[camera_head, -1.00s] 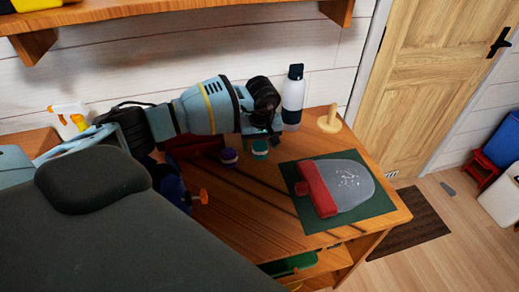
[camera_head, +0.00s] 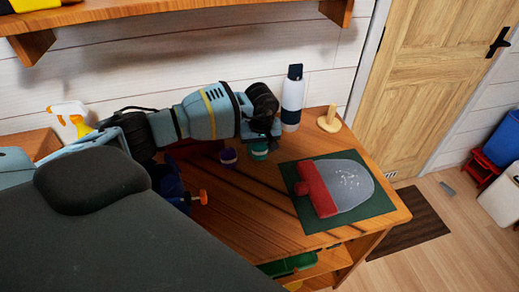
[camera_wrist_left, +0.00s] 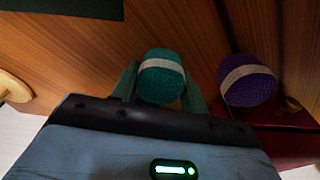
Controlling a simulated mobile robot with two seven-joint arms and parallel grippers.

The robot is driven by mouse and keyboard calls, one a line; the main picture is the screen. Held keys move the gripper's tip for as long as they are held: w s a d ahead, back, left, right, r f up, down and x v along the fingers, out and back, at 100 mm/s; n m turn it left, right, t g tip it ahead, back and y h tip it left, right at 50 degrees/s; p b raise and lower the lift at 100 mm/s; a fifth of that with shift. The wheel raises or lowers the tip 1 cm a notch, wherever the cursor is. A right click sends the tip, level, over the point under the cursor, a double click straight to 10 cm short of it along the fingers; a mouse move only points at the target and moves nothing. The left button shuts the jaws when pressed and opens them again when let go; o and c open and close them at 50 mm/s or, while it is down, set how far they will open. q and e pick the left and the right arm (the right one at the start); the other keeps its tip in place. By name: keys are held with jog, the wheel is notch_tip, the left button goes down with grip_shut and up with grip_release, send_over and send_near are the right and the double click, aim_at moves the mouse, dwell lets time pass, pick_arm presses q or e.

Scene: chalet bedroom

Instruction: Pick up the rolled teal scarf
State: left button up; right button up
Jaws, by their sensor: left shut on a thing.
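The rolled teal scarf (camera_head: 259,152) is a small teal roll with a pale band, at the back of the wooden desk. My left gripper (camera_head: 262,138) reaches over it from the left and hides part of it. In the left wrist view the scarf (camera_wrist_left: 162,78) lies between the two fingers of my left gripper (camera_wrist_left: 160,90), which are shut on it. I cannot tell whether the scarf still touches the desk. My right gripper is not in view.
A purple roll (camera_head: 228,156) sits just left of the scarf, also seen in the wrist view (camera_wrist_left: 248,82). A white and navy bottle (camera_head: 292,100) and a wooden stand (camera_head: 329,122) are behind. A red-and-grey item (camera_head: 340,187) lies on a green mat (camera_head: 378,203).

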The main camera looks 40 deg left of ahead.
pick_arm(q)
jog(key=shift+r, duration=0.15)
